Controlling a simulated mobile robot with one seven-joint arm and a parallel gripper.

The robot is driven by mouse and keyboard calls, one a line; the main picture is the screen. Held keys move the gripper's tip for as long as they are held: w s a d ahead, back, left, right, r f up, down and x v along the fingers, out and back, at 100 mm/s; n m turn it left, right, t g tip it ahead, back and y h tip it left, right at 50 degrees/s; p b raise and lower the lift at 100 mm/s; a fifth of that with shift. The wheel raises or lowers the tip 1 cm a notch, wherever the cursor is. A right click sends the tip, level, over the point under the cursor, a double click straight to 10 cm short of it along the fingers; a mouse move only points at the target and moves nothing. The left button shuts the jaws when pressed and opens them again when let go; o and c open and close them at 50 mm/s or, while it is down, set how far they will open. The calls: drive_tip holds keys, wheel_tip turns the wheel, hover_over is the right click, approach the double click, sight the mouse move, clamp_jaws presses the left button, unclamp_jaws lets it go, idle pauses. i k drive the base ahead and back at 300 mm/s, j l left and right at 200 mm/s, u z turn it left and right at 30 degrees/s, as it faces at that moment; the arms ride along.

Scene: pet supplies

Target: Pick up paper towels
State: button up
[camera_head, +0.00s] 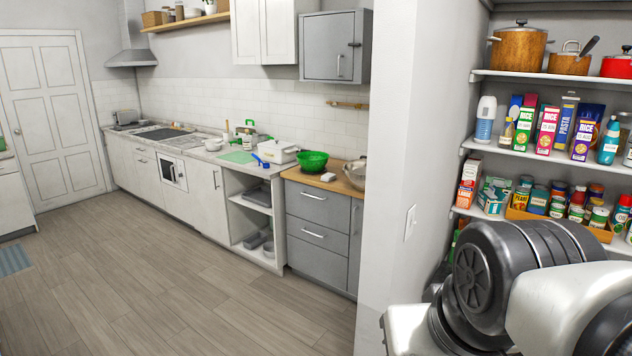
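I cannot make out any paper towels for certain. A white and blue upright container (486,119) stands at the left end of the middle pantry shelf, but I cannot tell what it is. My arm's dark and white links fill the lower right corner. My gripper is not in view, so its state and anything in it are hidden.
Pantry shelves (560,151) at right hold pots, boxes, bottles and jars. A white wall end (388,180) separates them from the kitchen. The counter (205,150) holds a green colander (313,161) and other kitchenware. The wooden floor (150,285) is clear at left.

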sight(329, 176)
drive_tip(key=i+j+u, duration=0.2)
drive_tip(key=i+u, duration=0.2)
drive_tip(key=i+j+u, duration=0.1)
drive_tip(key=i+u, duration=0.3)
drive_tip(key=i+j+u, duration=0.1)
drive_tip(key=i+u, duration=0.15)
drive_tip(key=i, duration=1.3)
drive_tip(key=i+l+z, duration=0.1)
drive_tip(key=i+z, duration=0.6)
drive_tip(key=i, duration=0.15)
drive_tip(key=i+j+z, duration=0.15)
drive_tip(key=i+z, duration=0.65)
drive_tip(key=i, duration=0.25)
drive_tip(key=i+j+z, duration=0.15)
drive_tip(key=i+z, duration=0.35)
drive_tip(key=i, duration=0.2)
drive_tip(key=i+j+z, duration=0.1)
drive_tip(key=i+z, duration=0.2)
drive_tip(key=i, duration=0.4)
